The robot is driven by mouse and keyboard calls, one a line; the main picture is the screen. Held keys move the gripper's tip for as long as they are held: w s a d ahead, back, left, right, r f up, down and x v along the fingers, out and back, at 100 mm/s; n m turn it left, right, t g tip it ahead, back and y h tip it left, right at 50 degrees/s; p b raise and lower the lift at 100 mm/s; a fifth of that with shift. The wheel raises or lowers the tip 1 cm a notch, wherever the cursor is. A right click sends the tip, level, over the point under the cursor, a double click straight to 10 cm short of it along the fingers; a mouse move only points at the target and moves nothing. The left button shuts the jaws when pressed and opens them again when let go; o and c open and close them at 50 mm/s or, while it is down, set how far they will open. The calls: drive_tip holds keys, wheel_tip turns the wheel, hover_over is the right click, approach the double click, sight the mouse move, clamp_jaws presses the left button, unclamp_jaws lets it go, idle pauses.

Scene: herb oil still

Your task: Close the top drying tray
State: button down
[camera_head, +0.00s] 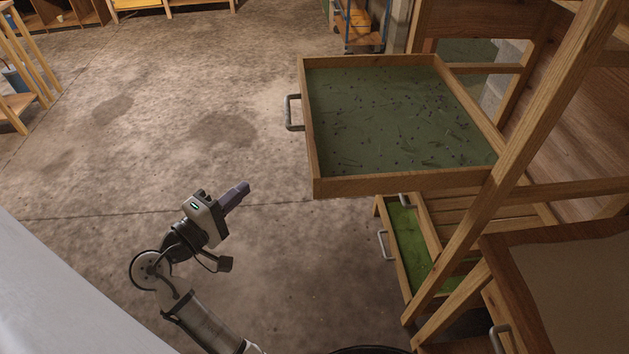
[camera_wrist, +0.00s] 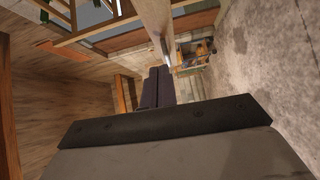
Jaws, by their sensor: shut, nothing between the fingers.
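The top drying tray (camera_head: 400,118) is a wooden-framed tray with a dark green bed scattered with small dark bits. It is pulled out of the wooden rack (camera_head: 540,100) toward the left in the head view. Its grey metal handle (camera_head: 292,112) is on its left front face. My gripper (camera_head: 238,193) is shut and empty, left of and below the tray, apart from the handle. In the wrist view my shut fingers (camera_wrist: 157,88) point toward wooden framing, and I cannot tell which part is the tray.
A lower tray (camera_head: 408,235) with a bright green bed and a handle (camera_head: 383,246) sticks out below. Another wooden unit with a handle (camera_head: 499,338) stands at lower right. A trolley (camera_head: 362,25) is at the back. The concrete floor (camera_head: 180,100) on the left is clear.

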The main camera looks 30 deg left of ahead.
drive_tip(key=w+d+p, duration=0.4)
drive_tip(key=w+d, duration=0.2)
drive_tip(key=w, duration=0.5)
drive_tip(key=shift+w+d+f+h, duration=0.2)
drive_tip(key=shift+d+h, duration=0.15)
drive_tip(key=shift+h, duration=0.05)
drive_tip(key=shift+w, duration=0.1)
